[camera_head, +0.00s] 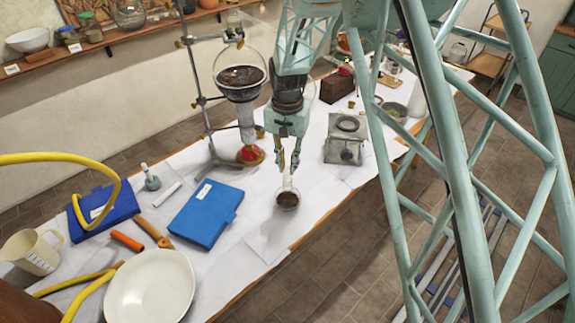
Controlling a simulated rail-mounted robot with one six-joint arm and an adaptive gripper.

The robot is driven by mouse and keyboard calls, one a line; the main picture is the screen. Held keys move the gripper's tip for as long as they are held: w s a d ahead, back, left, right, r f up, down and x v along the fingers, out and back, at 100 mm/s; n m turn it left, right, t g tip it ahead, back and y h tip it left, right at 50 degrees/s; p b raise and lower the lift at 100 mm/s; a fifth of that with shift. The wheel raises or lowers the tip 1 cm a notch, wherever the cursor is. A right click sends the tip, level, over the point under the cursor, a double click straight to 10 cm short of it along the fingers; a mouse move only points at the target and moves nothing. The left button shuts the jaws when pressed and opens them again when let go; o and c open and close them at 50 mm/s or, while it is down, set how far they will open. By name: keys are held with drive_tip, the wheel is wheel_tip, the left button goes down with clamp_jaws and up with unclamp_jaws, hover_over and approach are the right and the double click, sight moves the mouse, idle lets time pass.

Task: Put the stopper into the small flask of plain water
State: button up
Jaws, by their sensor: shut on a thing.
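My gripper (288,168) points down over the front part of the long white-covered table. It is shut at the top of the neck of a small round glass flask (288,199) with dark contents. The flask is upright below the fingers; I cannot tell whether it touches the table. No stopper can be made out at the fingertips. I cannot identify a flask of clear water; a small grey-blue vessel with a pale upright piece (151,179) stands further left.
A large round flask with dark liquid (240,76) hangs on a stand left of my arm. A metal burner box (346,139) stands right. Blue cases (206,214), a white bowl (150,287), yellow hose (75,158) and a beaker (32,252) fill the left. White sheet below the flask is clear.

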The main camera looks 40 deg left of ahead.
sight(288, 168)
drive_tip(key=shift+f+b, duration=0.8)
drive_tip(key=shift+f, duration=0.35)
drive_tip(key=shift+c, duration=0.2)
idle(3.2)
drive_tip(key=o, duration=0.9)
drive_tip(key=shift+o, duration=0.4)
drive_tip(key=shift+o, duration=1.4)
drive_tip(key=shift+r, duration=0.2)
drive_tip(key=shift+r+p, duration=1.35)
drive_tip(key=shift+r, duration=1.95)
